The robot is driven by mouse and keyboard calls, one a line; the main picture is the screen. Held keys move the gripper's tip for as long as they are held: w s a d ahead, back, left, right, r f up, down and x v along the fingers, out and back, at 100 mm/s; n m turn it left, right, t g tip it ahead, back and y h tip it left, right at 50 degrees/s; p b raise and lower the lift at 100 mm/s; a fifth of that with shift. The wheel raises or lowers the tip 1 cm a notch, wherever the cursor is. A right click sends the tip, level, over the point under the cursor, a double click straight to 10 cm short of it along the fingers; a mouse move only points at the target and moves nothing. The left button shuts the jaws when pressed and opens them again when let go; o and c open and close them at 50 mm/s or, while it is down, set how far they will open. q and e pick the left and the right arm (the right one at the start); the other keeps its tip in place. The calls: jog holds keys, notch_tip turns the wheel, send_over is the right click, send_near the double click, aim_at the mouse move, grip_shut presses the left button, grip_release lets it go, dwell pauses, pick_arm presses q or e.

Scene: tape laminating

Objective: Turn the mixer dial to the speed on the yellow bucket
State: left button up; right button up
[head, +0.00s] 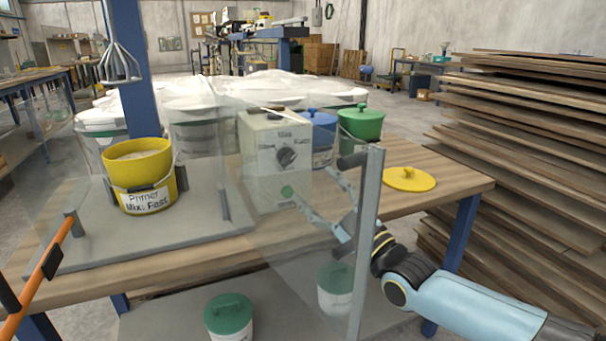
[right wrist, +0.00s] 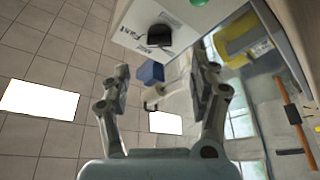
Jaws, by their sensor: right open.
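The yellow bucket (head: 140,175) stands on a grey base at the left, its label (head: 147,199) reading "Primer Mix: Fast". It shows in the right wrist view (right wrist: 243,38) too. The pale mixer control box (head: 258,141) stands to its right, with a black dial (head: 287,157) under the word "Mix". "Slow" is left of the dial and "Fast" right. I cannot tell where the dial points. My right gripper (head: 324,203) is open and empty, in front of the box, apart from the dial. The dial shows beyond its fingers (right wrist: 160,80) in the right wrist view (right wrist: 159,37). My left gripper is not seen.
A clear guard with a grey upright post (head: 366,245) stands beside my right arm. A green button (head: 287,191) sits below the dial. Blue (head: 319,130) and green (head: 361,122) buckets and a yellow lid (head: 409,179) are right of the box. An orange bar (head: 38,277) is at left.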

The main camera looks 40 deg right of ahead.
jog(key=shift+v, duration=1.7)
